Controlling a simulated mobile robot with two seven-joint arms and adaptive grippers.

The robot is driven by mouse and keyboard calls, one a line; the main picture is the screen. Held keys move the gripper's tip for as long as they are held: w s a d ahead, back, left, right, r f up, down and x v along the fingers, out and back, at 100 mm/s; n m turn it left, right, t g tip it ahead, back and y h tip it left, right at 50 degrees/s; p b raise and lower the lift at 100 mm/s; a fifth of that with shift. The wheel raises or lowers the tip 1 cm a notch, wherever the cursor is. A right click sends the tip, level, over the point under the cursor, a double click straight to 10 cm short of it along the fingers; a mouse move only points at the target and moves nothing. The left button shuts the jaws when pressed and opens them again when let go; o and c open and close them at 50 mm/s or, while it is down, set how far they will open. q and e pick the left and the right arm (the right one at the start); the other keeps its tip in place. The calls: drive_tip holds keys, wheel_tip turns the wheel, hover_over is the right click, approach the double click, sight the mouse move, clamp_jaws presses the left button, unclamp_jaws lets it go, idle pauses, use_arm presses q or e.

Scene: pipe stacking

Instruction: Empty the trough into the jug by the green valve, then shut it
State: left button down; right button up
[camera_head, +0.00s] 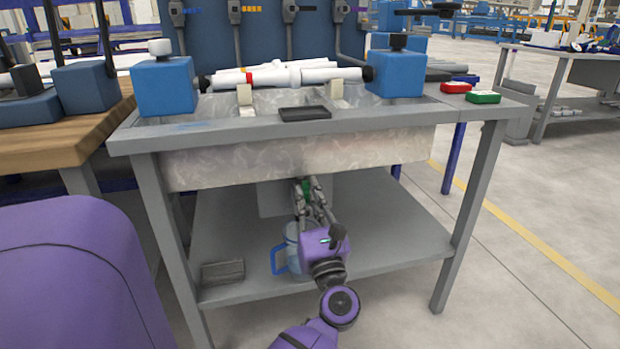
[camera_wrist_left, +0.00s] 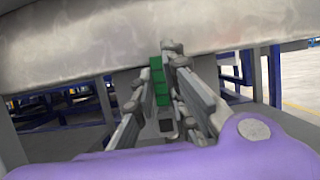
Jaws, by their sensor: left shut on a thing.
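The grey metal trough (camera_head: 370,150) is set into the bench, with its underside hanging below the bench top. My left gripper (camera_head: 305,184) is under the trough's front, shut on the green valve handle (camera_head: 307,197). In the left wrist view, the green valve handle (camera_wrist_left: 159,82) stands upright between the fingers of my left gripper (camera_wrist_left: 168,62), just below the trough (camera_wrist_left: 120,45). The clear jug with a blue handle (camera_head: 279,262) stands on the lower shelf below the valve, partly hidden by my left wrist. The liquid inside the trough and any flow are not visible. My right gripper is out of view.
White pipes (camera_head: 285,76) lie between two blue blocks (camera_head: 165,88) over the trough. A black tray (camera_head: 304,113) sits at its front rim. Red (camera_head: 456,87) and green (camera_head: 483,97) boxes lie at right. A grey block (camera_head: 222,272) lies on the lower shelf (camera_head: 400,240), whose right side is clear.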

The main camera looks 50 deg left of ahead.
use_arm(q)
drive_tip(key=shift+s+a+f, duration=0.1)
drive_tip(key=shift+s+a, duration=0.05)
drive_tip(key=shift+s, duration=0.15)
drive_tip(key=c, duration=1.8)
unclamp_jaws()
drive_tip(key=shift+s, duration=0.1)
